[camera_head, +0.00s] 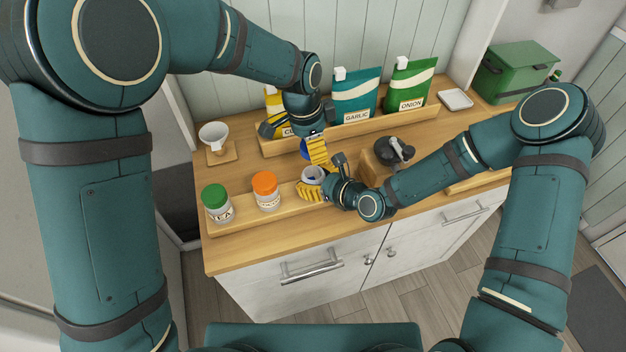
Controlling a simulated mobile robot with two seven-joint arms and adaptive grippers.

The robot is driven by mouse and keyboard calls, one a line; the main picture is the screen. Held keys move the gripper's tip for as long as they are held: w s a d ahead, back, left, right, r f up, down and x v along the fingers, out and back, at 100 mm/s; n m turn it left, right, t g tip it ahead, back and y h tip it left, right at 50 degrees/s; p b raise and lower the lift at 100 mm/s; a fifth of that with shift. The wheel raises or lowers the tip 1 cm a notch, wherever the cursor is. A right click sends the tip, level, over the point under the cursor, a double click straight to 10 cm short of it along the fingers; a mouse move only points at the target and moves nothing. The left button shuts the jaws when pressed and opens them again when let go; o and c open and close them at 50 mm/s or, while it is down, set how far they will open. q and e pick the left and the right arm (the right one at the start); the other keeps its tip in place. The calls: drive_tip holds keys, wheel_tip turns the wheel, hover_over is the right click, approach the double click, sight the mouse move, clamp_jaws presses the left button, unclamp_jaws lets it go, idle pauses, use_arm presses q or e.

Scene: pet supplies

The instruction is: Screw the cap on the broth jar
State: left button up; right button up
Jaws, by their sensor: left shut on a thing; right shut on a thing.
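The broth jar (313,173) is a pale jar with its open mouth showing at the top, near the middle of the counter. My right gripper (312,188) is shut on it with yellow fingers, coming from the right; its fingers hide much of the jar and any label. A blue cap (305,149) is in my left gripper (315,151), which is shut on it just above and behind the jar. The cap is apart from the jar's mouth as far as I can see, and is partly hidden by the yellow fingers.
Jars with a green lid (214,194) and an orange lid (265,183) stand on a wooden board (240,217) at front left. A white cup (214,136) is behind them. Teal (352,97) and green (408,86) bags stand at the back. A dark grinder-like object (390,152) is right.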

use_arm(q)
drive_tip(key=shift+f, duration=2.45)
drive_tip(key=shift+f, duration=0.1)
drive_tip(key=shift+f, duration=0.8)
drive_tip(key=shift+s+f, duration=0.15)
drive_tip(key=shift+f, duration=0.15)
